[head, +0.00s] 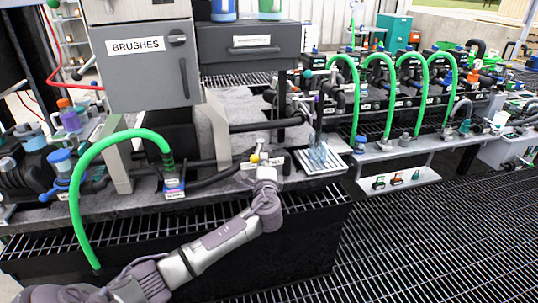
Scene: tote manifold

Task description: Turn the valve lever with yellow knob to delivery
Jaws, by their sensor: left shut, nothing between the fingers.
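A small yellow knob (254,158) shows near the front edge of the grey bench, just above the end of my left arm. My left gripper (262,160) is right at the knob, at the end of the arm that comes in from the lower left. Its fingers are small and partly merge with the knob, and it holds nothing. I cannot tell whether the fingers touch the knob. The lever under the knob and the valve body are mostly hidden by the gripper and wrist. Small white labels lie close by, too small to read. My right gripper is not in view.
A grey cabinet labelled BRUSHES (145,75) stands above the bench at the left. A green hose (95,160) arches at the left, and several green hoses (385,62) stand at the back right. A white drain tray (318,162) is right of the gripper. The grated floor (430,240) is clear.

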